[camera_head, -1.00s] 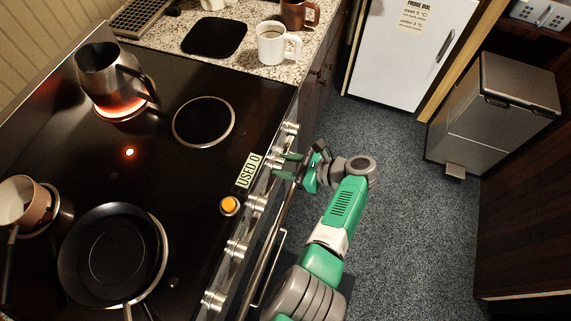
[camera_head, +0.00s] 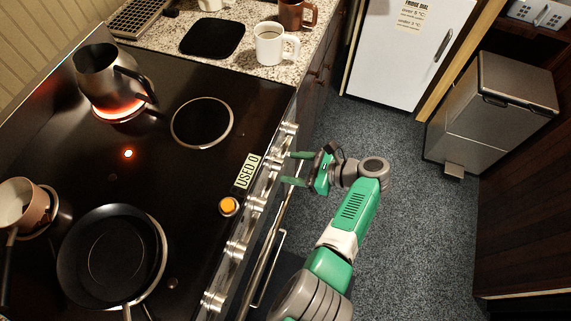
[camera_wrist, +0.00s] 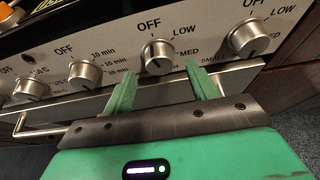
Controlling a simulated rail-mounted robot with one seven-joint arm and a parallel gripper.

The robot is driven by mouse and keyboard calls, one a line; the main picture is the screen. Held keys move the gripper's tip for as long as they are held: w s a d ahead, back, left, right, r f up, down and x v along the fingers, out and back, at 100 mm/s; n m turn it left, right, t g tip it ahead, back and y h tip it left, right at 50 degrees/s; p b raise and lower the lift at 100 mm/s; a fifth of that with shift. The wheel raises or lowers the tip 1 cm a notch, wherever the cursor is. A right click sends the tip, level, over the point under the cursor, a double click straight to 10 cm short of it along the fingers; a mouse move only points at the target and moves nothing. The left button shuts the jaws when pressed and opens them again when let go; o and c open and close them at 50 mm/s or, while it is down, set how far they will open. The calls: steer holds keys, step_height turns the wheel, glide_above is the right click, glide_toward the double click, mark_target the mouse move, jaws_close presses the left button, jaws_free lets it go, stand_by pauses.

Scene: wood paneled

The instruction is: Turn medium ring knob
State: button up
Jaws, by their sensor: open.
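Silver control knobs line the stove's front panel. In the wrist view, a round knob (camera_wrist: 158,56) marked OFF, LOW and MED is straight ahead, between and beyond my green fingertips. I cannot read a ring-size label for the middle knob. My gripper (camera_wrist: 163,80) is open and empty, its fingers apart and not touching the knob. In the head view, my gripper (camera_head: 297,168) faces the panel from the right, with a gap.
A handle bar (camera_wrist: 60,125) runs below the knobs. The black stove top (camera_head: 165,185) holds a metal jug (camera_head: 103,75) on a glowing ring, a frying pan (camera_head: 110,255) and a copper pot (camera_head: 25,205). Open carpet (camera_head: 400,220) lies right of my arm.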

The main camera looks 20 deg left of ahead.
steer(key=v, duration=0.4)
steer(key=shift+d, duration=0.25)
